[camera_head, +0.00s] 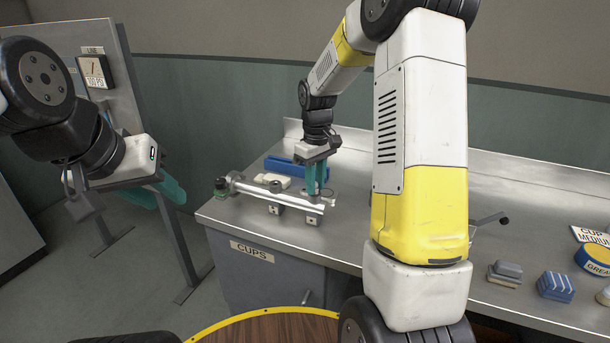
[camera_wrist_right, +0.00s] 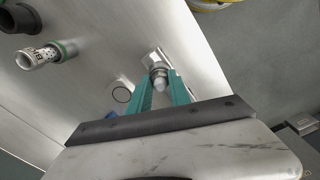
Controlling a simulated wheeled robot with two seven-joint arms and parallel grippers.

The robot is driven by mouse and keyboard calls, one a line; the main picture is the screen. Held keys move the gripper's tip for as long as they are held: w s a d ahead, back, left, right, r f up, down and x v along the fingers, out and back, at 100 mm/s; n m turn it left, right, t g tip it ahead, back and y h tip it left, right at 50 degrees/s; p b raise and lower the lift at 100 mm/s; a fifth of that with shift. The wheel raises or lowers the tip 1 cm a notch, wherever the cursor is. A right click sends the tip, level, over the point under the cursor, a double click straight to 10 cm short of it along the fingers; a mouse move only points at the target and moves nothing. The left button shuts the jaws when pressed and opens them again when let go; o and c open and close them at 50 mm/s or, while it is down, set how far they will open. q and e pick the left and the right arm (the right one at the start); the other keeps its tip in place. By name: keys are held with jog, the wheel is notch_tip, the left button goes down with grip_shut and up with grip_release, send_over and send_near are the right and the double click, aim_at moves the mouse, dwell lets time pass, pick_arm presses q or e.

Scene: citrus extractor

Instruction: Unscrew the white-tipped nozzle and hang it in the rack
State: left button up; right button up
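The white-tipped nozzle (camera_wrist_right: 160,82) shows between the fingertips of my right gripper (camera_wrist_right: 161,84) in the right wrist view. Whether the fingers press on it is unclear. In the head view my right gripper (camera_head: 318,178) points down over the right end of the steel pipe assembly (camera_head: 275,192) on the bench; its fingers hide the nozzle there. My left gripper (camera_head: 162,195) hangs in the air left of the bench, with its teal fingers apart and empty. I cannot make out the rack with certainty.
A green-ringed fitting (camera_wrist_right: 66,50) is off to the left in the right wrist view. A blue item (camera_head: 283,166) and a pale block (camera_head: 272,181) lie behind the pipe. Several blocks and a blue-and-yellow tin (camera_head: 594,258) sit on the bench at right.

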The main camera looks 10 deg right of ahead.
jog(key=shift+o, duration=0.5)
jog(key=m, duration=0.5)
jog(key=shift+a, duration=0.1)
jog(key=m, duration=0.7)
grip_shut()
jog(key=n, duration=1.2)
